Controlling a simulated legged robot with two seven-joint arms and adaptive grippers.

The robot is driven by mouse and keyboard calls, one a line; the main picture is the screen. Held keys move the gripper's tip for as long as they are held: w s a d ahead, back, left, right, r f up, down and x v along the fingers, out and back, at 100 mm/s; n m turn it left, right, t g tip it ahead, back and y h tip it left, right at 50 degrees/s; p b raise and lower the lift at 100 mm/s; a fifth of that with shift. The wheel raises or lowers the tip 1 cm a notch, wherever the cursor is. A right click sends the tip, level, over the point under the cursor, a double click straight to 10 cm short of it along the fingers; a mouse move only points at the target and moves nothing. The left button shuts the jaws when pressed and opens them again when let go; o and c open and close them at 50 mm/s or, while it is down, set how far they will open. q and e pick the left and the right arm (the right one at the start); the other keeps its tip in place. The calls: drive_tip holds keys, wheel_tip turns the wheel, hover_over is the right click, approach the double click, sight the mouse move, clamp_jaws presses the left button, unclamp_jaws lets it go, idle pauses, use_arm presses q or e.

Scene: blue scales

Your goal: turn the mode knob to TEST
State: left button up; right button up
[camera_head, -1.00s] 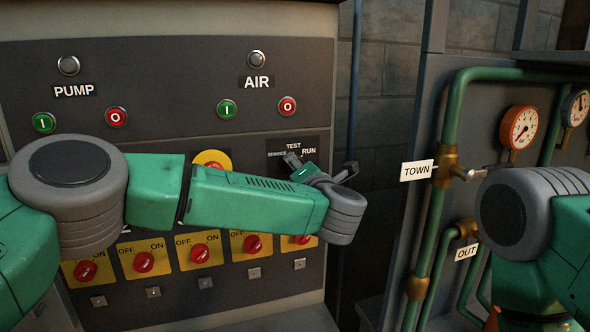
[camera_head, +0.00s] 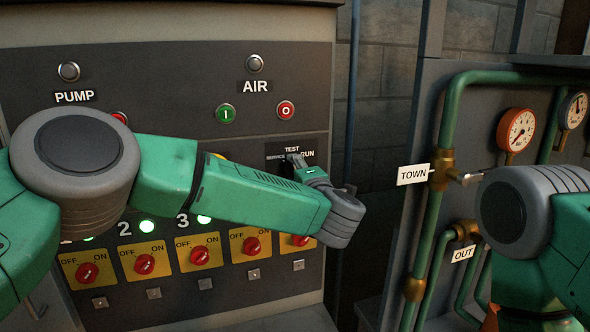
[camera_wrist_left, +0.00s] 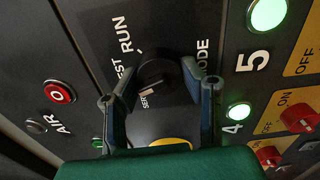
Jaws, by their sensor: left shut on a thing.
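The mode knob (camera_wrist_left: 158,76) is black and round and sits on a dark plate marked SERVICE, TEST and RUN. In the left wrist view it lies between the two fingers of my left gripper (camera_wrist_left: 158,72), which is shut on it. A pale mark shows near the knob's lower edge, by the letters SER; I cannot tell exactly where the knob points. My right gripper is out of view.
Red switches (camera_head: 144,264) on yellow plates line the panel below my left arm. AIR buttons (camera_head: 226,113) sit above the knob. Right of the panel are green pipes (camera_head: 448,110), a TOWN valve (camera_head: 441,170) and gauges (camera_head: 516,130), with my right arm in front.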

use_arm(q)
drive_tip(key=shift+d+f+m+p, duration=0.15)
drive_tip(key=shift+m+p, duration=0.1)
drive_tip(key=shift+m, duration=0.75)
drive_tip(key=shift+a+f+m+p, duration=0.15)
drive_tip(key=shift+m+p, duration=0.1)
drive_tip(key=shift+m, duration=0.75)
drive_tip(key=shift+s+d, duration=0.1)
drive_tip(key=o, duration=1)
drive_tip(key=shift+o, duration=0.7)
drive_tip(key=shift+w+d, duration=0.1)
drive_tip(key=shift+w, duration=0.15)
drive_tip(key=shift+s+r, duration=0.1)
drive_tip(key=shift+s+d, duration=0.1)
drive_tip(key=shift+s, duration=0.1)
drive_tip(key=v, duration=1.1)
